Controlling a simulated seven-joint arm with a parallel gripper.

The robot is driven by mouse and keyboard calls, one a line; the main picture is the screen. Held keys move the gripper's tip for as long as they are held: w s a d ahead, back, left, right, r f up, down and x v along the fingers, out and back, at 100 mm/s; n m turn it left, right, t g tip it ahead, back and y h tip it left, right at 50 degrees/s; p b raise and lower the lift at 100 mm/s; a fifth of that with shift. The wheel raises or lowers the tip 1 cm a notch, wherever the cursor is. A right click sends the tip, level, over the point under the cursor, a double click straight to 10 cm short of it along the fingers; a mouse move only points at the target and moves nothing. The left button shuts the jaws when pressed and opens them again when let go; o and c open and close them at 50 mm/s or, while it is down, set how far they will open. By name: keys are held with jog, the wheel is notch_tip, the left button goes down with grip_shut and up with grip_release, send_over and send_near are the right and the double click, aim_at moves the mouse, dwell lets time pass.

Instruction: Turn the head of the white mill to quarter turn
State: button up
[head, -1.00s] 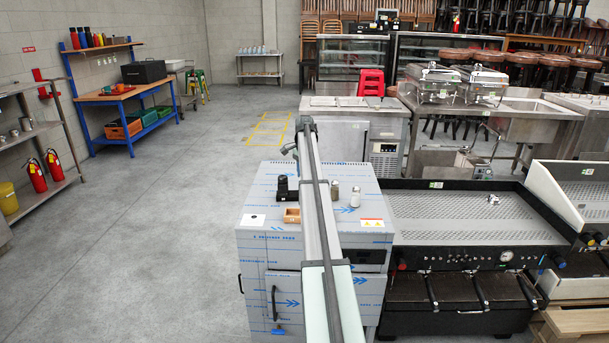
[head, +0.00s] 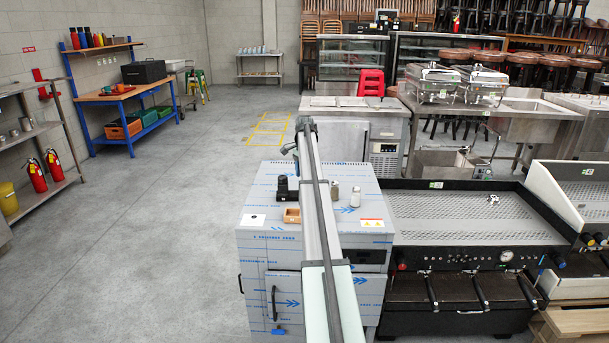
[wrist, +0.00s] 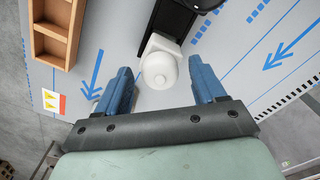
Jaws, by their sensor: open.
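The white mill (wrist: 160,71) shows in the wrist view from above, with a rounded white head and a paler squarish part behind it. My gripper (wrist: 163,73) is open, with one blue finger on each side of the mill's head. Gaps show between the head and both fingers, so they look apart from it. In the head view my arm crosses the cabinet top and hides part of it. I cannot surely pick out the white mill there.
A black object (wrist: 180,16) stands right behind the mill. A wooden compartment box (wrist: 55,28) lies to the left; it also shows in the head view (head: 291,215). Two small shakers (head: 355,197) stand right of my arm on the film-covered cabinet (head: 262,238).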

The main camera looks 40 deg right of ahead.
jog(key=shift+r, duration=0.15)
notch_tip(320, 180, up, 14)
jog(key=shift+f, duration=0.25)
dwell(0.3)
jog(key=shift+d, duration=0.1)
notch_tip(320, 180, down, 14)
jog(key=n, duration=0.9)
dwell(0.7)
jog(key=shift+c, duration=0.3)
